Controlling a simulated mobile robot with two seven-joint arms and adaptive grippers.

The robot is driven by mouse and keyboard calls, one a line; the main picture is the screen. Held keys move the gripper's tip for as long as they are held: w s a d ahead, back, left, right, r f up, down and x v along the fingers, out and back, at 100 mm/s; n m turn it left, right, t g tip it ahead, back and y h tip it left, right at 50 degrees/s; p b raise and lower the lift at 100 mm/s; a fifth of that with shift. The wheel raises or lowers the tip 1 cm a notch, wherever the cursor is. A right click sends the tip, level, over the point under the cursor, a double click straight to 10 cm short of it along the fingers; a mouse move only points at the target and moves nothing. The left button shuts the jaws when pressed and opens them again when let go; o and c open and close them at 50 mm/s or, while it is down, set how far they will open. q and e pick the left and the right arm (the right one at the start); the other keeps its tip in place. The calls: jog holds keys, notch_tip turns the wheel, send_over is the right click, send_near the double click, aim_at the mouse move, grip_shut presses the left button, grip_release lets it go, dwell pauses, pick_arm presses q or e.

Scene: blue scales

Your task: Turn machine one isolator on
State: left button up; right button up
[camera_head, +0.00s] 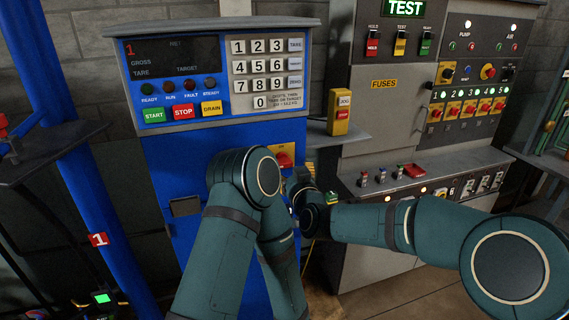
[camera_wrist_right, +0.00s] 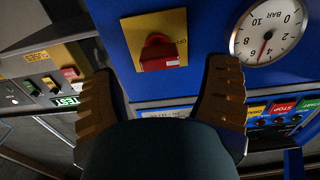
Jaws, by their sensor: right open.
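The isolator is a red rotary knob (camera_head: 285,160) on a yellow plate on the blue front of machine one, partly covered by my arms in the head view. In the right wrist view the red knob (camera_wrist_right: 160,53) and its yellow plate (camera_wrist_right: 128,30) show clearly. My right gripper (camera_head: 299,183) is close to the blue panel, just below the knob in the head view. In the right wrist view the right gripper (camera_wrist_right: 160,75) has its ribbed fingers wide apart, with the knob framed between and beyond them, apparently untouched. My left gripper does not show.
A round pressure gauge (camera_wrist_right: 268,30) is beside the isolator. Machine one's keypad console (camera_head: 220,75) is above. A yellow pendant box (camera_head: 340,112) stands on a shelf to the right, beside the grey test cabinet (camera_head: 385,120). A blue post (camera_head: 100,215) is at left.

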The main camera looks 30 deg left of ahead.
aim_at(286, 166)
jog(key=shift+x, duration=2.05)
jog(key=c, duration=1.2)
